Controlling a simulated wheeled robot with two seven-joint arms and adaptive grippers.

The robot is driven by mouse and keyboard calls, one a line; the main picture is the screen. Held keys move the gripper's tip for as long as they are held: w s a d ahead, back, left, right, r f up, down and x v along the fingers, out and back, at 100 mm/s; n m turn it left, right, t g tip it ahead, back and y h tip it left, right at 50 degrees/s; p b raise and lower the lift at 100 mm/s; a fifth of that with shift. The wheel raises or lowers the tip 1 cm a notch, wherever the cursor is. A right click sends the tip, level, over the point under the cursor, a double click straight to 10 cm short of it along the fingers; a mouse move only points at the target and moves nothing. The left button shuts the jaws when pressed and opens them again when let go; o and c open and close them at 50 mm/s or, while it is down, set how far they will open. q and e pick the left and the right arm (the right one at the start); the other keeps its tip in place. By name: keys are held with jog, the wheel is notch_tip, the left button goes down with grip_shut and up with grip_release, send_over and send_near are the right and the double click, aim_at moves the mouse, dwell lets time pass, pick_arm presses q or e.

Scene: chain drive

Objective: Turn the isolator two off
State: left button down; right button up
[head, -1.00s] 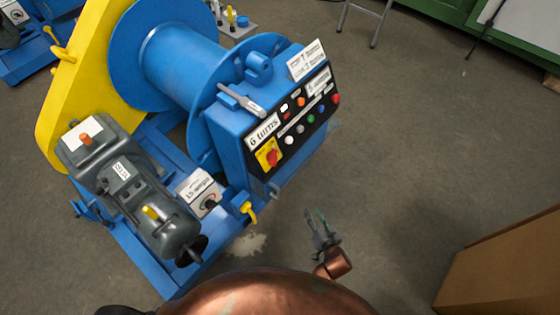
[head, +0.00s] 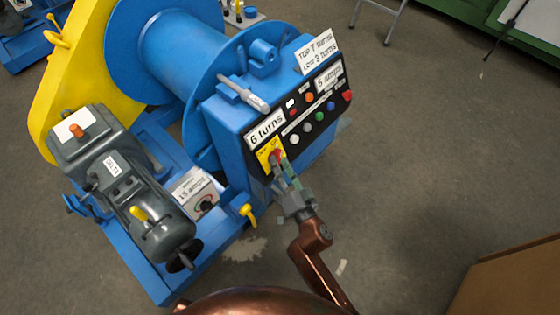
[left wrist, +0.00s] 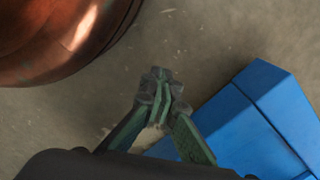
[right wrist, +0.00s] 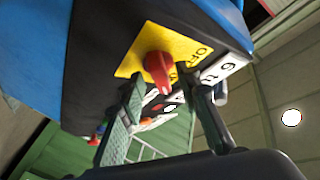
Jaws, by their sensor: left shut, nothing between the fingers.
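A red rotary isolator knob (right wrist: 158,70) sits on a yellow plate (right wrist: 190,48) at the corner of the black control panel. In the head view the plate (head: 263,158) is below the "6 turns" label, and the knob is partly hidden by my right gripper (head: 283,172). The right wrist view shows that gripper (right wrist: 168,92) open, with one finger on each side of and just short of the knob; I cannot tell whether they touch. My left gripper (left wrist: 161,88) is shut and empty, over the floor beside a blue part.
The blue winch drum (head: 180,50) stands behind the panel (head: 325,95), which also carries several coloured buttons. A grey motor (head: 115,165) and a yellow handle (head: 248,212) are at the left. A brown box (head: 510,285) stands lower right. The floor between is clear.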

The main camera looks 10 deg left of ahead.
jog(key=shift+w+a, duration=0.3)
jog(key=shift+w, duration=0.15)
jog(key=shift+c, duration=0.5)
grip_shut()
